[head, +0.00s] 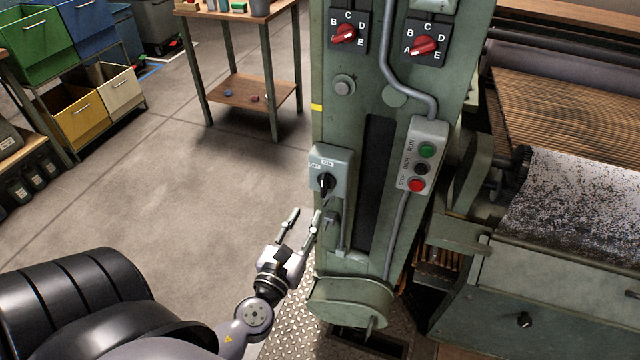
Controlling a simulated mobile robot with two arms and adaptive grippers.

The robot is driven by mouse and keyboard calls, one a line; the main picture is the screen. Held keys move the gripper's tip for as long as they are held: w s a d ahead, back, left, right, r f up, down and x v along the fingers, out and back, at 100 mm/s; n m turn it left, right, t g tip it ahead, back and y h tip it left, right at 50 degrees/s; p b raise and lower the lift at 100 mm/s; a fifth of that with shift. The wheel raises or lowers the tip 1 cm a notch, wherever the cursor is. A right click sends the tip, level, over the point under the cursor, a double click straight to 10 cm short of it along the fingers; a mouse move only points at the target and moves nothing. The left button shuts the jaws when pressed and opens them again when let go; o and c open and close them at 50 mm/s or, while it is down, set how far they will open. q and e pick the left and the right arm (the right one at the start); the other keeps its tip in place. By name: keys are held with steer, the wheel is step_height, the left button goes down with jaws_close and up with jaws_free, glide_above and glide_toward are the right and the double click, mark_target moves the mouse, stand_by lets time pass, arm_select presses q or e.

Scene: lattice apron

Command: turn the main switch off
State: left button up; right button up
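The main switch (326,184) is a black rotary knob on a grey-green box on the left side of the green machine column (340,110). Small OFF and ON labels sit above it, OFF on the left and ON on the right. The knob looks roughly upright, its top leaning slightly toward the ON side. My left gripper (302,226) is below and to the left of the switch, apart from the knob. Its two fingers are spread with nothing between them. My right gripper is not in view.
A push-button box (421,157) with green, black and red buttons is right of the switch. Two red selector knobs (343,34) (424,46) are above. A roller with speckled material (570,205) is at right. Open floor (190,190) lies left of the column.

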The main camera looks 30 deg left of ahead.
mark_target(322, 187)
arm_select(q)
steer(key=p+x, duration=0.2)
steer(key=x, duration=0.7)
steer(key=shift+w, duration=0.4)
jaws_close()
